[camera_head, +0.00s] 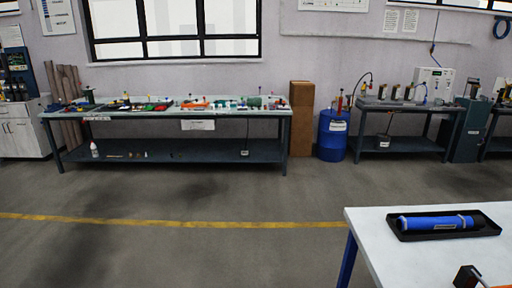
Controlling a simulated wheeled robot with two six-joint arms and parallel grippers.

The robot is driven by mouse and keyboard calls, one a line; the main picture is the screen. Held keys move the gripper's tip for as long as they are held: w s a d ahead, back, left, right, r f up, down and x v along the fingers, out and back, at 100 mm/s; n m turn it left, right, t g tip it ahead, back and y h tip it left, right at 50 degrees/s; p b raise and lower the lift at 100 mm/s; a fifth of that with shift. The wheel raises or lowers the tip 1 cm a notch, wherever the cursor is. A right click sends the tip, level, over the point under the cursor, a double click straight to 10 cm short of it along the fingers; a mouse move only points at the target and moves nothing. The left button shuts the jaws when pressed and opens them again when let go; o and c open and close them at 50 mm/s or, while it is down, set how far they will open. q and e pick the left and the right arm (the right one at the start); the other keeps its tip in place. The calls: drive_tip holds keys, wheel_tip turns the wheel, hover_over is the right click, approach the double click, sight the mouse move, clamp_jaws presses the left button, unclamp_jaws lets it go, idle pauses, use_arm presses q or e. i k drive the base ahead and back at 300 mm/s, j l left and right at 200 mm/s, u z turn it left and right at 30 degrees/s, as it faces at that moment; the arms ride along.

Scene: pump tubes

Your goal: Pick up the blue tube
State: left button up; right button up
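The blue tube (436,222) lies on its side in a shallow black tray (489,232), on the white table (385,236) at the right of the head view. It has a pale label and dark bands near its right end. Nothing holds it. Neither of my grippers can be made out in the head view.
A small dark object with a brownish face (467,277) is at the bottom right edge, partly cut off; I cannot tell what it is. Open floor lies left of the table. A long workbench (170,114), a blue barrel (333,136) and another bench (404,105) stand along the far wall.

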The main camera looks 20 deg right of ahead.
sight(459, 222)
drive_tip(key=i+z, duration=0.15)
drive_tip(key=z, duration=0.3)
drive_tip(key=i+j+z, duration=0.15)
drive_tip(key=z, duration=0.3)
drive_tip(key=i+j+z, duration=0.1)
drive_tip(key=z, duration=0.4)
drive_tip(key=i+j+z, duration=0.15)
drive_tip(key=z, duration=0.3)
drive_tip(key=j, duration=0.1)
